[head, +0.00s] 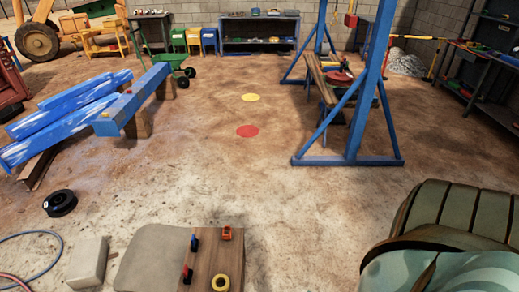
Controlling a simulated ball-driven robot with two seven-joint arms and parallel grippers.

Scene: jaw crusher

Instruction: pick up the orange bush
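A small orange piece, which looks like the orange bush (226,233), sits on the far right part of a wooden-topped bench (210,258) at the bottom centre. A yellow ring (220,282) lies nearer on the same top. A blue piece (195,243) and a red piece (187,274) are at its left edge. Another small orange spot (104,115) shows on the end of a blue beam (135,98) at the left; it is too small to identify. Neither of my grippers is in view.
A blue gantry frame (350,160) stands at the right. A green ribbed padded object (450,225) fills the lower right. A black reel (60,203), a pale block (87,262) and a hose lie at the lower left. The middle floor, with yellow and red discs (247,131), is clear.

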